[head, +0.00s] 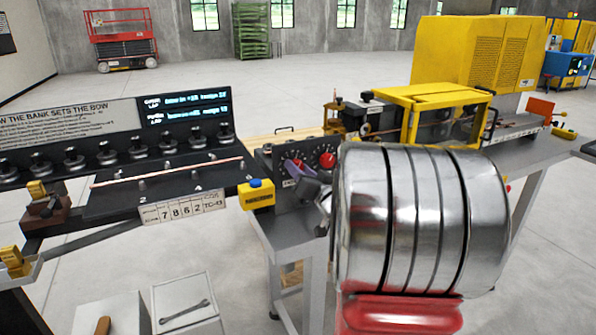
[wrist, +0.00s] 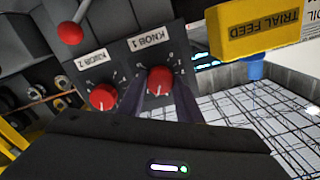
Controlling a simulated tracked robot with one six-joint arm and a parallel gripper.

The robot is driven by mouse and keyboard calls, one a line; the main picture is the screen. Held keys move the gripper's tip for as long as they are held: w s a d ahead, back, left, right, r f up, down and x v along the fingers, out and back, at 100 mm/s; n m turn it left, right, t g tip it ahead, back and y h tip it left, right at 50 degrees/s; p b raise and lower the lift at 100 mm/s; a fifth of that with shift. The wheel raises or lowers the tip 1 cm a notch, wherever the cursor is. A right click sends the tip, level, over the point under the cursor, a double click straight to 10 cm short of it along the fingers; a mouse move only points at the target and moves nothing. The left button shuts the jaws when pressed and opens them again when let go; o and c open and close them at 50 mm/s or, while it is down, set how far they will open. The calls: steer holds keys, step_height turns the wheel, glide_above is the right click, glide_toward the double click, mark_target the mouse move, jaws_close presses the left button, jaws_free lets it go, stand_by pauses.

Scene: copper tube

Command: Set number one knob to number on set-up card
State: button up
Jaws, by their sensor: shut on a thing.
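The number one knob (wrist: 160,80) is red with a white pointer line, under a plate reading KNOB 1 in the wrist view, which shows the panel upside down. My gripper (wrist: 160,98) has its two dark purple fingers on either side of this knob and is shut on it. In the head view the knob (head: 297,163) is partly hidden by my gripper (head: 305,173). The red number two knob (wrist: 103,97) is beside it, free; it also shows in the head view (head: 328,160). A white card (head: 183,208) seems to read 7 8 6 2 and TC-43.
A yellow TRIAL FEED block (wrist: 262,32) is close to the right of the fingers in the wrist view. A red ball-ended lever (wrist: 71,32) stands at the upper left. A copper tube (head: 165,172) lies on the black bench at left in the head view.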

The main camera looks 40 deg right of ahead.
steer(key=m, duration=0.5)
steer(key=shift+f, duration=0.15)
stand_by(0.3)
steer(key=o, duration=1)
steer(key=shift+o, duration=0.2)
steer(key=v, duration=1.3)
steer(key=shift+s+a, duration=0.15)
steer(key=shift+s, duration=0.2)
steer(key=shift+w, duration=0.1)
